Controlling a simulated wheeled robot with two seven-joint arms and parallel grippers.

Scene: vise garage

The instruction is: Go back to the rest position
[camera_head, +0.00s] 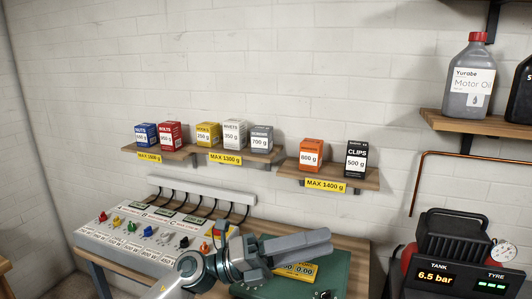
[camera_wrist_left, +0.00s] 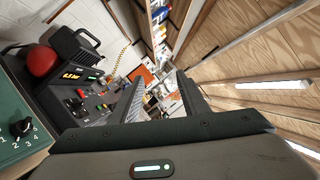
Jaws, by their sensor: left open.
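My right gripper shows in neither view.
A switch panel (camera_head: 140,235) with coloured knobs lies left of my arm. Shelves (camera_head: 340,177) above carry several small labelled boxes. A compressor (camera_head: 460,255) stands at the right, with a motor oil bottle (camera_head: 468,85) on a shelf above.

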